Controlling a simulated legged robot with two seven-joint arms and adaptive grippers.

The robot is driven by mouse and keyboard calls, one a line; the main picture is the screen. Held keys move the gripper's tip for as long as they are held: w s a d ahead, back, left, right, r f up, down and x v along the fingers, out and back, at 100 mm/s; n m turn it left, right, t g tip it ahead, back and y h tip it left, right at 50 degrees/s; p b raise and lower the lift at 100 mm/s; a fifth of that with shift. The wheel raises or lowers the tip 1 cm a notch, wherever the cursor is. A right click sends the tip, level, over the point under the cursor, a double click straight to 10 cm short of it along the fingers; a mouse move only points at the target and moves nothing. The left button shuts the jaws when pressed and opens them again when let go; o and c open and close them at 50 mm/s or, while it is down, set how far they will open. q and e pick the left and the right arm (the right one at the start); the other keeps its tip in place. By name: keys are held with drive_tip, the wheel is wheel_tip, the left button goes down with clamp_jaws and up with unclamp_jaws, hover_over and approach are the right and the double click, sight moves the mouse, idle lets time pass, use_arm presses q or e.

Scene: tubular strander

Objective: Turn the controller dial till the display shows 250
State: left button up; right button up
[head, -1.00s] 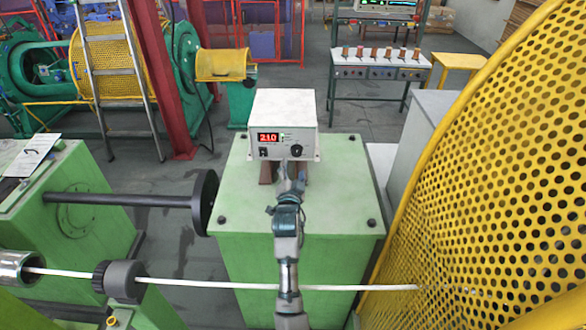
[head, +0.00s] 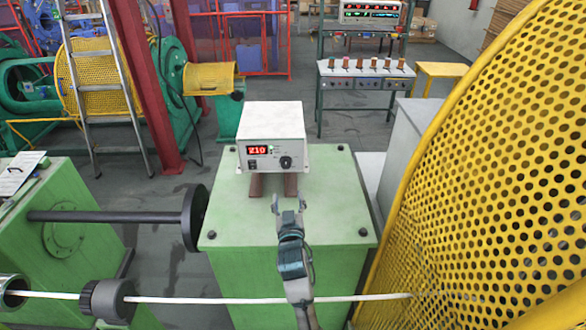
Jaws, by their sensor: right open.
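The controller (head: 273,127) is a white box raised on brown supports on a green cabinet. Its red display (head: 257,150) appears to read 210. The black dial (head: 286,162) is on the right of its front face and is in plain view. My right gripper (head: 289,203) is open and empty. It is below and in front of the controller, over the cabinet top, apart from the dial. My left gripper is not in view.
The green cabinet top (head: 335,205) is mostly clear. A yellow perforated guard (head: 490,190) stands close on the right. A white rod (head: 200,299) runs across the front, and a black disc (head: 195,218) is at the cabinet's left.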

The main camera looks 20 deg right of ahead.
sight(286, 166)
drive_tip(key=p+x, duration=0.1)
drive_tip(key=x, duration=1.2)
drive_tip(key=shift+d+p, duration=0.15)
drive_tip(key=shift+p, duration=0.15)
drive_tip(key=shift+w+d+f, duration=0.1)
drive_tip(key=shift+w+d, duration=0.05)
drive_tip(key=shift+w, duration=0.55)
drive_tip(key=shift+c, duration=0.2)
drive_tip(key=c, duration=1.1)
